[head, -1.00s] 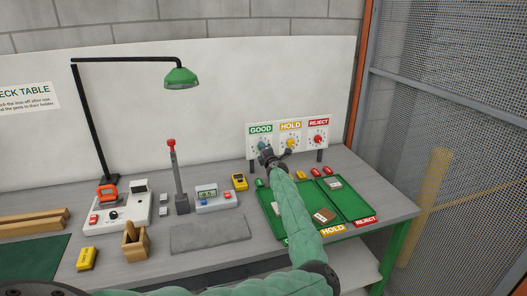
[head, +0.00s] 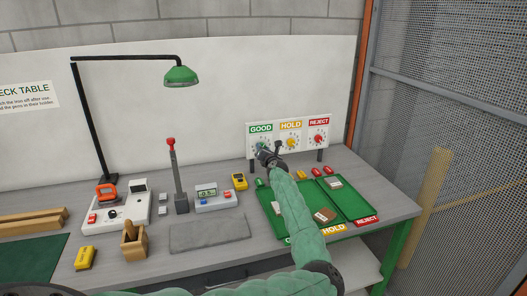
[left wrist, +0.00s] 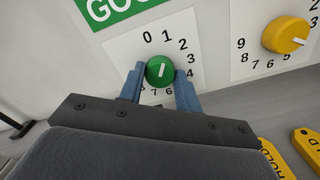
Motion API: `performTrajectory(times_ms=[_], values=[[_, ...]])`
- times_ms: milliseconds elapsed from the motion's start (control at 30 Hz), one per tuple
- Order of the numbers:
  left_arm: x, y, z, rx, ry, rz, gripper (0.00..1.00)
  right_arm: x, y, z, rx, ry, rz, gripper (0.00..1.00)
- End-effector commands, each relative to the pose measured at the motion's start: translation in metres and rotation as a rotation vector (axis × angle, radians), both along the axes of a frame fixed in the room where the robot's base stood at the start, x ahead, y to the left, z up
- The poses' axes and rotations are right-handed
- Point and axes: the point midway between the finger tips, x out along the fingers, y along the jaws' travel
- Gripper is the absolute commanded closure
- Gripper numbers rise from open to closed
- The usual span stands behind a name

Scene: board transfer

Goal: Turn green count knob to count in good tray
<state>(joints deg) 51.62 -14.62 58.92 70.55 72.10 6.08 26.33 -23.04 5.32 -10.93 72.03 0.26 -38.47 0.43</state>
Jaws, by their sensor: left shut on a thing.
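The green knob (left wrist: 160,69) sits on a white dial under the green GOOD sign (left wrist: 110,8). Its white mark points up, roughly toward the 1. My left gripper (left wrist: 160,88) has one finger on each side of the knob and is shut on it. In the head view my left gripper (head: 264,150) is at the GOOD dial and hides most of it. The good tray (head: 265,197) is the left part of the green trays; a pale board (head: 276,208) lies in it, and my arm hides some of this tray. My right gripper is not in view.
The yellow HOLD knob (left wrist: 286,33) is close on the right, with the red REJECT knob (head: 318,138) beyond. Yellow tags (left wrist: 305,145) lie below the panel.

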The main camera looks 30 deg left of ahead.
Motion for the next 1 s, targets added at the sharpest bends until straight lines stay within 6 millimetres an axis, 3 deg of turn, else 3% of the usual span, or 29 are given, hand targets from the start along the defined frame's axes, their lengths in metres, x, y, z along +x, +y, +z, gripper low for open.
performTrajectory(times_ms=[200,600,633,733,1000], values=[[-0.001,-0.001,-0.005,-0.03,-0.026,0.0,0.89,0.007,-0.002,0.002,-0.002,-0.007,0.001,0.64],[-0.001,-0.001,-0.005,-0.033,-0.03,0.0,0.89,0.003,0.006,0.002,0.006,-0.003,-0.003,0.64],[-0.001,-0.001,-0.005,-0.033,-0.03,0.0,0.65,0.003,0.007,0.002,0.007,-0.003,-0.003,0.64],[0.0,-0.001,-0.004,-0.032,-0.03,0.0,0.45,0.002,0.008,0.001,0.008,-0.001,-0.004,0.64],[0.0,-0.001,-0.002,-0.03,-0.033,0.0,0.45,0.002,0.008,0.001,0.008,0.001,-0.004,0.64]])
